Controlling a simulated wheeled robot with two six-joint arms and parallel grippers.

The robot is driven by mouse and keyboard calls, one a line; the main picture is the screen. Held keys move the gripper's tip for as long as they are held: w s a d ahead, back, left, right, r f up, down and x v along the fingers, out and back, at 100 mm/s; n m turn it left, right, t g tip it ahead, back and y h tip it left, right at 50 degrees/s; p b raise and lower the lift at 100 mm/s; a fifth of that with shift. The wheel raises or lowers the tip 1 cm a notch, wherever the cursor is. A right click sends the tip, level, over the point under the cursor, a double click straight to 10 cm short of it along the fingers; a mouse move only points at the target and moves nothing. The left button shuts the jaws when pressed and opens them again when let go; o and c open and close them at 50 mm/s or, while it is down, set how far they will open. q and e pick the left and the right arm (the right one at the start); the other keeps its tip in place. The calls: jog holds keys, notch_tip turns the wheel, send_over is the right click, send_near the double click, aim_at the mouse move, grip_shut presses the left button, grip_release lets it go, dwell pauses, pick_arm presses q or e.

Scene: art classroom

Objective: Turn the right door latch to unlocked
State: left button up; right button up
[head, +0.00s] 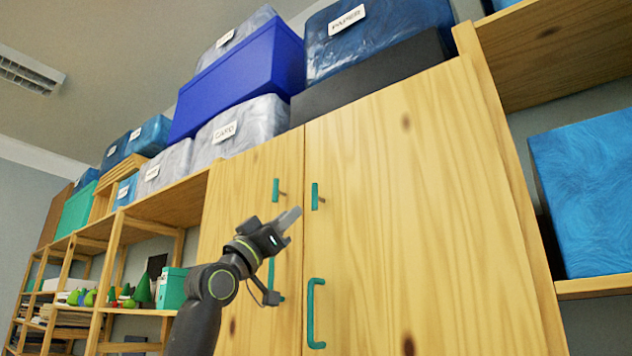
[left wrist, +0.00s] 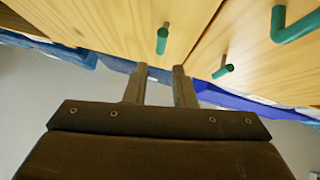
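The right door latch is a small teal bar on a short peg (head: 315,197), set upright high on the right cabinet door (head: 400,220). It also shows in the left wrist view (left wrist: 162,40), just beyond the gap between my fingertips. A matching left latch (head: 276,190) sits on the left door (head: 240,200) and shows in the left wrist view (left wrist: 222,71). My left gripper (head: 292,216) is raised in front of the door seam, a little below and left of the right latch. Its fingers (left wrist: 159,70) are apart with nothing between them. My right gripper is out of view.
Teal pull handles stand below the latches, one on the right door (head: 314,312) and one on the left (head: 271,279). Boxes, including a blue crate (head: 240,78), sit on the cabinet. Open shelves (head: 165,205) stand at left. A blue box (head: 590,190) fills a right shelf.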

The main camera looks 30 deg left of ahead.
aim_at(312, 195)
pick_arm(q)
jog(key=p+x, duration=0.7)
jog(key=x, duration=0.3)
jog(key=shift+w+r, duration=0.25)
jog(key=shift+r, duration=0.05)
grip_shut()
